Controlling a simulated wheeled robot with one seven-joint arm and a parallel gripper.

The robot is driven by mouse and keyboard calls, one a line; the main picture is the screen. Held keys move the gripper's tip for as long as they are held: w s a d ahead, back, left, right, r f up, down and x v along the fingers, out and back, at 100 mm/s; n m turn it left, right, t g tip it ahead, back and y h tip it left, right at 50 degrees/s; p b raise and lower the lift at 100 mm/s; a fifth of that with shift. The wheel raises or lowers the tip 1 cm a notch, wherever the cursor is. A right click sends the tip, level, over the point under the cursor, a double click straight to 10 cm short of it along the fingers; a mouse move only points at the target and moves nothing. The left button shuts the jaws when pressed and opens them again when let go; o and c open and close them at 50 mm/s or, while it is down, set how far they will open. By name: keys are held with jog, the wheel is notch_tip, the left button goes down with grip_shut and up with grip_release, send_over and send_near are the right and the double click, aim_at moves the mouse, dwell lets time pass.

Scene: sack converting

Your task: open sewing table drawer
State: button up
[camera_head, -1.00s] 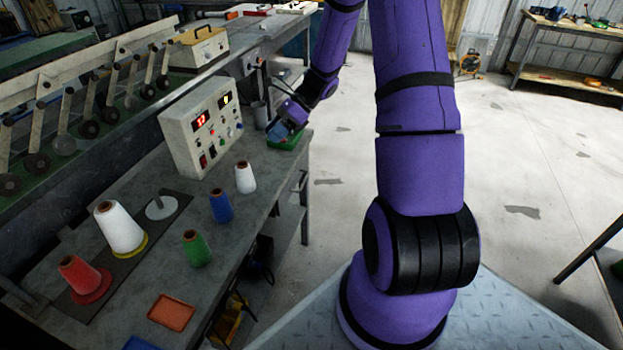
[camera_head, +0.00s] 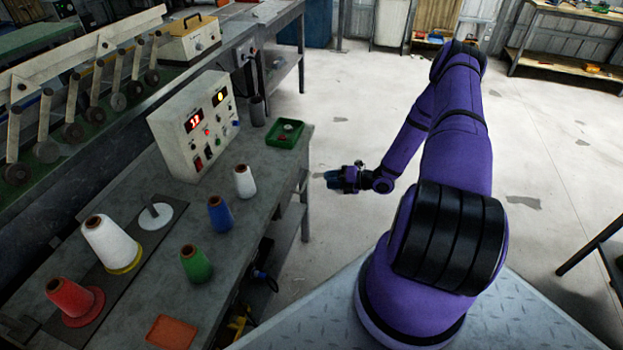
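The sewing table (camera_head: 238,225) is a grey metal bench at the left, running away from me. Its front side faces right; a small handle-like bar (camera_head: 304,181) shows on that side near the far right corner. The drawer face itself is seen too edge-on to tell how far out it stands. My gripper (camera_head: 329,179) is off the table's right edge, a little right of that bar and pointing left toward it. A gap of floor seems to show between them. The fingers are small and dark, and I cannot tell whether they are open or shut.
On the table stand a control box (camera_head: 195,125), a green tray (camera_head: 285,133), cones of white (camera_head: 110,243), red (camera_head: 73,300), blue (camera_head: 221,214) and green (camera_head: 196,263) thread, and an orange tray (camera_head: 172,332). Open concrete floor (camera_head: 350,110) lies right of the table.

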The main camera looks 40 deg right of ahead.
aim_at(306, 181)
jog(key=shift+m+t+h, duration=0.3)
jog(key=shift+m+h, duration=0.1)
jog(key=shift+m, duration=0.3)
jog(key=x, duration=0.3)
jog(key=f+x, duration=0.1)
jog(key=x, duration=0.2)
jog(key=f+x, duration=0.1)
jog(key=x, duration=0.3)
jog(key=shift+d, duration=0.2)
grip_shut()
